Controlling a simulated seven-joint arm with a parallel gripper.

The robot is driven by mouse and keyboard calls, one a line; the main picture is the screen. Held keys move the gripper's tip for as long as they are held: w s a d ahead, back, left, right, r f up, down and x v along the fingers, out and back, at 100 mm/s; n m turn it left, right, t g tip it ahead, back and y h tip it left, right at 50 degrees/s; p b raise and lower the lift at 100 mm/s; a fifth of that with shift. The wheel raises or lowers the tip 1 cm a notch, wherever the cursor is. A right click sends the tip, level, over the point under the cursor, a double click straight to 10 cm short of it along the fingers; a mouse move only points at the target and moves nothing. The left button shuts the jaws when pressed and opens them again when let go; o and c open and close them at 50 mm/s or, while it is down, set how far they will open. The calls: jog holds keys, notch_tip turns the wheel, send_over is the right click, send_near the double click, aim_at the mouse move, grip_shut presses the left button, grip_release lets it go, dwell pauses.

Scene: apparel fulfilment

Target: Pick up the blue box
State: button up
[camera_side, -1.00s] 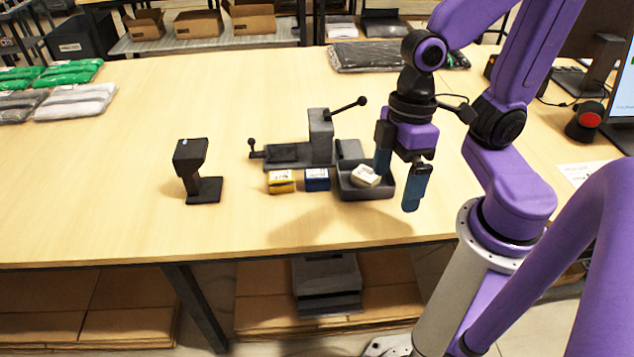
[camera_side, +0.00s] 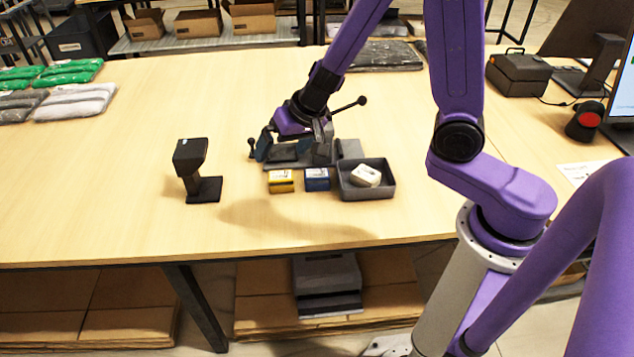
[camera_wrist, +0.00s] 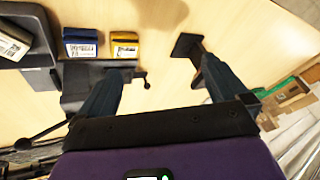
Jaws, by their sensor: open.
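The blue box (camera_side: 317,179) sits on the table between a yellow box (camera_side: 281,181) and a grey tray (camera_side: 367,193) in the side view. In the wrist view the blue box (camera_wrist: 80,43) lies upper left, with a white label on it. My gripper (camera_side: 293,150) is open and empty, behind and above the yellow and blue boxes, over the dark fixture. In the wrist view its two fingers (camera_wrist: 158,85) are spread wide, and the blue box is beyond and to the left of them.
A white box (camera_side: 366,176) lies in the grey tray. A dark fixture with a lever (camera_side: 348,104) stands behind the boxes. A black scanner stand (camera_side: 196,172) is to the left. The table front (camera_side: 240,235) is clear.

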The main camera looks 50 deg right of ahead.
jog(key=d+f+m+h, duration=0.2)
jog(key=d+m, duration=0.1)
jog(key=d, duration=0.2)
jog(key=m+g+h, duration=0.2)
jog(key=m+h, duration=0.1)
send_near(317, 174)
jog(key=shift+x, duration=5.1)
jog(key=shift+d+f, duration=0.15)
jog(key=shift+f, duration=0.25)
jog(key=c, duration=1.3)
jog(key=shift+w+r, duration=0.1)
jog(key=shift+r, duration=0.05)
